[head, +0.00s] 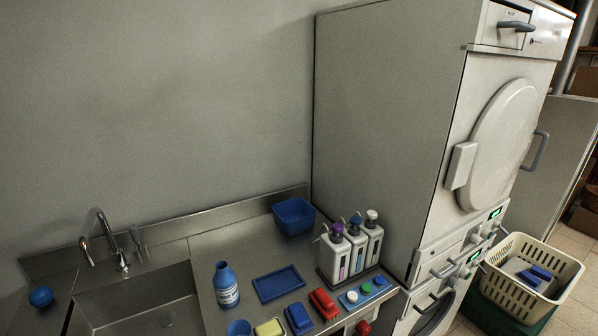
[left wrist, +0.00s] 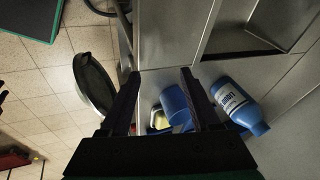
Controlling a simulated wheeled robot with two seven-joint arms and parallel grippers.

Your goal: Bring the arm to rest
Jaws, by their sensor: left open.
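My left gripper (left wrist: 160,76) shows in the left wrist view, with its two dark fingers apart and nothing between their tips. It is above the front part of the steel counter. Beyond and between the fingers, lower down, are a blue cup (left wrist: 176,106) and part of a yellow sponge (left wrist: 158,119). A blue bottle with a white label (left wrist: 238,104) is just right of the right finger in that view. Neither gripper nor arm shows in the head view, and my right gripper is in no frame.
In the head view, the bottle (head: 226,286) stands beside the sink (head: 150,303), near a flat blue tray (head: 278,284). Several pump dispensers (head: 350,252) stand near the tall machine (head: 390,130). A cream basket (head: 530,283) is at right. A bin (left wrist: 94,85) shows in the wrist view.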

